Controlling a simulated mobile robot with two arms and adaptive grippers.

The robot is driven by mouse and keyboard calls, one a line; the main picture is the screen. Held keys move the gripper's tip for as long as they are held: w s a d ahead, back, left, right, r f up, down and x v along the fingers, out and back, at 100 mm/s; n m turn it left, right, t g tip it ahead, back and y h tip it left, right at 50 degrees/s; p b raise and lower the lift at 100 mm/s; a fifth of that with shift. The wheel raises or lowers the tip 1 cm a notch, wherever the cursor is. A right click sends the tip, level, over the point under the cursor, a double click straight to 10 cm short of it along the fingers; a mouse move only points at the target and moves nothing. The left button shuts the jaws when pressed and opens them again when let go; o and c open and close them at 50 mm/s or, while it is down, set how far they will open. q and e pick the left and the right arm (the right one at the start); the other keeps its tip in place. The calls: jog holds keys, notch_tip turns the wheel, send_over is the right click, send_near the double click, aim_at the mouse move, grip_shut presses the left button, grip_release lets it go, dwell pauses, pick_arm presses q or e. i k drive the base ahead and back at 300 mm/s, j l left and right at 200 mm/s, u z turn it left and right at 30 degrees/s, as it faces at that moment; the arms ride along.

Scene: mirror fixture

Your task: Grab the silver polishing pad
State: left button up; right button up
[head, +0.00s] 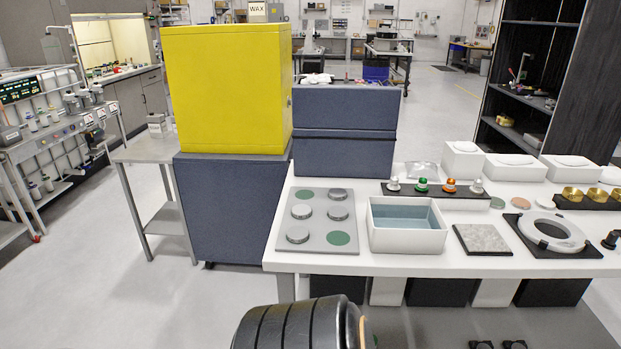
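A black strip tray (410,194) on the white table holds a row of small knobbed pieces: a silver one (393,184) at its left end, a green one (422,185), an orange one (449,186), and another silver one (476,187) at its right end. A grey plate (319,220) at the table's left end holds several grey round discs (338,213) and two flat green discs (340,238). I cannot tell for sure which piece is the silver polishing pad.
A white basin (408,245) stands in front of the strip tray, with a speckled slab (482,239) and a grey ring (553,232) to its right. A yellow box (227,90) on a blue-grey cabinet (231,210) stands left of the table (440,265).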

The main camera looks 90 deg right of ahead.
aim_at(393, 186)
jog(key=z, duration=3.3)
